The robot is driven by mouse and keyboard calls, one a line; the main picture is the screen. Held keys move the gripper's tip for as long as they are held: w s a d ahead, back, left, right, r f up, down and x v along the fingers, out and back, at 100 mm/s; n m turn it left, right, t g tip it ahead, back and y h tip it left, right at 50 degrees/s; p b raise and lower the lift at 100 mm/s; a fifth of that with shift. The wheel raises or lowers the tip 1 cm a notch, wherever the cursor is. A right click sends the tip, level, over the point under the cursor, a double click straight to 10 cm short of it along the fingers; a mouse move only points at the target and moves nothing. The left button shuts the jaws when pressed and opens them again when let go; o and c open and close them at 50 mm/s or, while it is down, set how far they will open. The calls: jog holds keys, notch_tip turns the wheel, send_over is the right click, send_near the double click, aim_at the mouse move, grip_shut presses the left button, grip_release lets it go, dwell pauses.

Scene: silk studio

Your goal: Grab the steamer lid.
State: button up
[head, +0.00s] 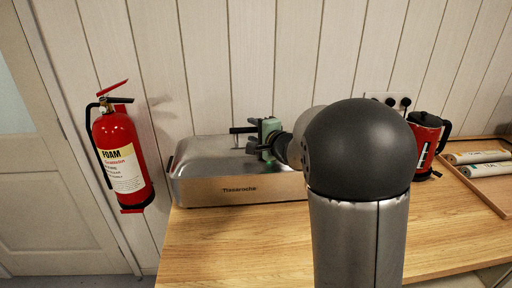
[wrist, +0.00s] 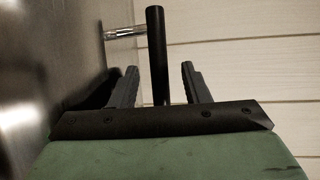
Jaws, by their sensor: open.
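The steamer (head: 240,190) is a long box with a wood-toned front on the left of the table in the head view. Its brushed-metal lid (head: 205,152) is on top; the lid also fills the left of the wrist view (wrist: 40,50). The lid's black bar handle (wrist: 156,45) stands on a shiny post in the wrist view. My gripper (head: 258,136) is just above the lid, low over its right part. In the wrist view my gripper (wrist: 159,80) is open, with the handle between its two fingers and a gap visible on the right side. Contact on the left is unclear.
A red fire extinguisher (head: 120,160) hangs on the wall at left. A red and black kettle (head: 425,140) and a wooden tray (head: 490,182) with rolls stand at right. My arm hides the middle of the table. The table front (head: 240,240) is clear.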

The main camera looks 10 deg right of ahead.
grip_shut()
jog(key=shift+r, duration=0.15)
dwell(1.2)
